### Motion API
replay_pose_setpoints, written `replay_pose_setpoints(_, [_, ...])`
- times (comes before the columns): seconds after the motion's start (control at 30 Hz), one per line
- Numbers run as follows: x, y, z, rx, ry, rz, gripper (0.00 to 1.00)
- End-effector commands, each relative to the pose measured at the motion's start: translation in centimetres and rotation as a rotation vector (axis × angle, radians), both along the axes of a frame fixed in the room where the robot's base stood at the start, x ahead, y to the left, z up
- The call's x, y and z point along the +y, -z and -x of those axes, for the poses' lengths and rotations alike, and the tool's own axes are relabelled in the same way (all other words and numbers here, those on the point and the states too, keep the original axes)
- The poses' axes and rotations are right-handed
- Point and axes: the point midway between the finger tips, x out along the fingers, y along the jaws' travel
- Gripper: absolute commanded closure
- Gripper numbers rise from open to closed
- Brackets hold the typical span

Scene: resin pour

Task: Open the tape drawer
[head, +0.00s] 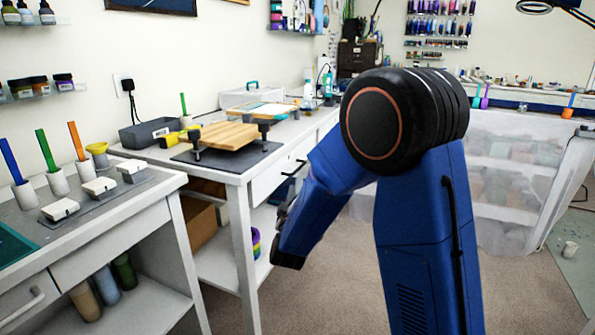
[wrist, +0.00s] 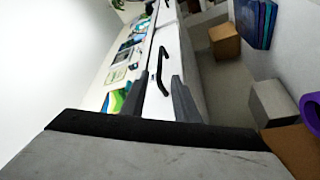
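A white drawer front (head: 268,181) with a black bar handle (head: 294,171) is under the top of the middle bench. The drawer looks shut; no label is readable to mark it as the tape drawer. In the wrist view a black handle (wrist: 161,72) on a white front (wrist: 160,104) lies between the lines of my two dark fingers. My gripper (wrist: 158,82) is open and holds nothing. I cannot tell how far the fingertips are from the handle. In the head view my gripper (head: 284,212) is dark and partly hidden by my arm, beside the bench front.
The bench top carries a wooden board (head: 228,136) on a dark mat and a grey bin (head: 158,132). A cardboard box (head: 200,222) sits below. A left bench (head: 75,240) stands close by. Carpet (head: 325,275) is clear in front. The wrist view shows a purple thing (wrist: 311,106) at right.

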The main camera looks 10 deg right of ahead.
Motion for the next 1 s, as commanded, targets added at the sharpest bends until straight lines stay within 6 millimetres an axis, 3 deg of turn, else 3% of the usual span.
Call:
replay_pose_setpoints(0.5, [-2.5,-1.8,-8.1,0.0,0.002,-0.001,0.72])
replay_pose_setpoints(0.7, [-2.8,-2.1,-9.6,0.001,-0.001,-0.001,0.72])
replay_pose_setpoints(1.0, [-2.9,-2.2,-9.9,0.001,-0.001,-0.001,0.72])
